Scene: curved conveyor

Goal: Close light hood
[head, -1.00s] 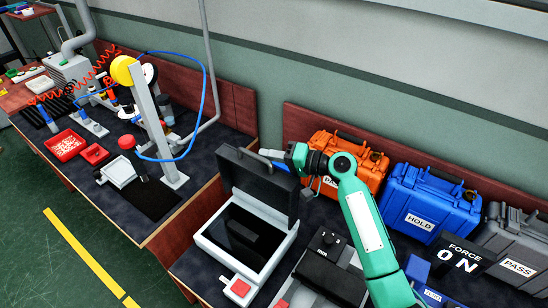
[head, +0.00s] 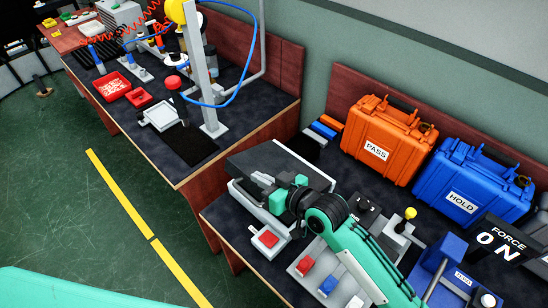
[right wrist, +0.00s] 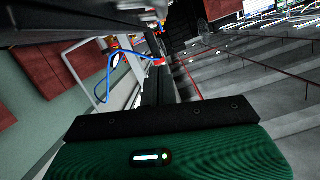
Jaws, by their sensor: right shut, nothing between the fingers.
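The light hood (head: 275,158) is a dark grey lid on a light grey box (head: 236,197) with a red button (head: 268,239) on its front. In the head view the lid lies low over the box, close to flat; whether it touches the rim all around is hidden by my arm. My right gripper (head: 258,184) is shut and empty at the lid's front side, against or very near it; contact is unclear. A dark slab at the top left of the right wrist view may be the lid. My left gripper is out of view.
An orange PASS case (head: 385,140) and a blue HOLD case (head: 472,185) stand behind on the right. A second bench with a pole (head: 200,70) is at the left.

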